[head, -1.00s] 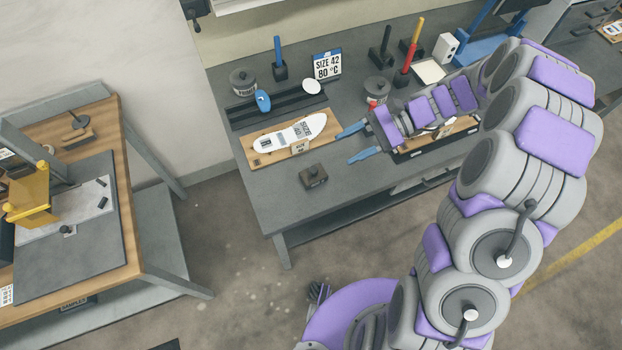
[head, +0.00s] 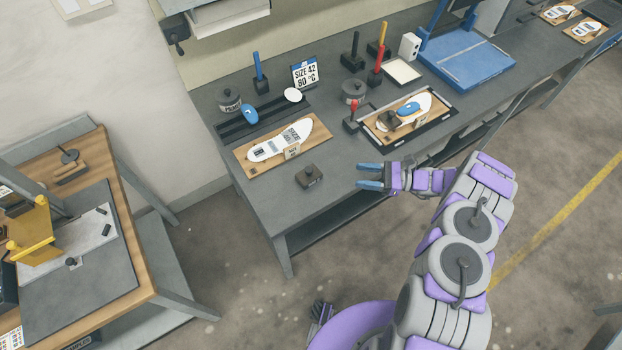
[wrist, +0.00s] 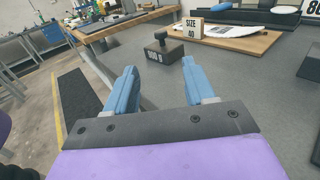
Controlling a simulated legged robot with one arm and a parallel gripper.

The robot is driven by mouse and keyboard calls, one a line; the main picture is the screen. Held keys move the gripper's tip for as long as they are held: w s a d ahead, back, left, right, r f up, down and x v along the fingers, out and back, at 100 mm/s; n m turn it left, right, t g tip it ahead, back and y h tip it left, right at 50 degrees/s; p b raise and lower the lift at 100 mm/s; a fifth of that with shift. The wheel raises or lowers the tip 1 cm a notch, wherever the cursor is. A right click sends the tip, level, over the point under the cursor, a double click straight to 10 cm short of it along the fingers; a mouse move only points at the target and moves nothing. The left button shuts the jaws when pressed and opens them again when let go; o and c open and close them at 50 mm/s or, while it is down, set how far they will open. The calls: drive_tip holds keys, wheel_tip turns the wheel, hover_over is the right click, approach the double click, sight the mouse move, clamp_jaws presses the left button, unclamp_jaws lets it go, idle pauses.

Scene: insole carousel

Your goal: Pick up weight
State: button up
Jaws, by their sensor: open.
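A dark block-shaped weight (head: 310,176) with a small knob on top stands on the grey bench near its front edge. In the wrist view the weight (wrist: 158,54) is upright, with white lettering, beyond and between my fingertips. My gripper (head: 362,175) has two blue fingers, apart and empty. It is at the bench's front edge, right of the weight and pointing left at it, with a gap between them. My open gripper (wrist: 158,80) also fills the lower wrist view. A similar dark weight (head: 388,119) sits on the insole in the right-hand tray.
A wooden board (head: 245,161) with a white insole and size tag lies just behind the weight. The black-edged tray (head: 449,110) is behind my gripper. Tins, upright tools and a sign stand further back. The bench between gripper and weight is clear.

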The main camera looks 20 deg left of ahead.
approach(309, 169)
drive_tip(key=a, duration=0.3)
drive_tip(key=shift+s+a+f+b, duration=0.3)
drive_tip(key=shift+f+b, duration=0.05)
drive_tip(key=shift+b, duration=0.05)
drive_tip(key=shift+s+a+r, duration=0.15)
drive_tip(key=shift+s+a, duration=0.1)
drive_tip(key=shift+a, duration=0.55)
drive_tip(key=a, duration=0.5)
drive_tip(key=shift+s+b, duration=0.3)
drive_tip(key=shift+b, duration=0.05)
drive_tip(key=shift+d+r, duration=0.1)
drive_tip(key=shift+d, duration=0.1)
drive_tip(key=shift+c, duration=0.6)
drive_tip(key=shift+d, duration=0.15)
drive_tip(key=c, duration=0.3)
drive_tip(key=shift+a, duration=0.25)
clamp_jaws()
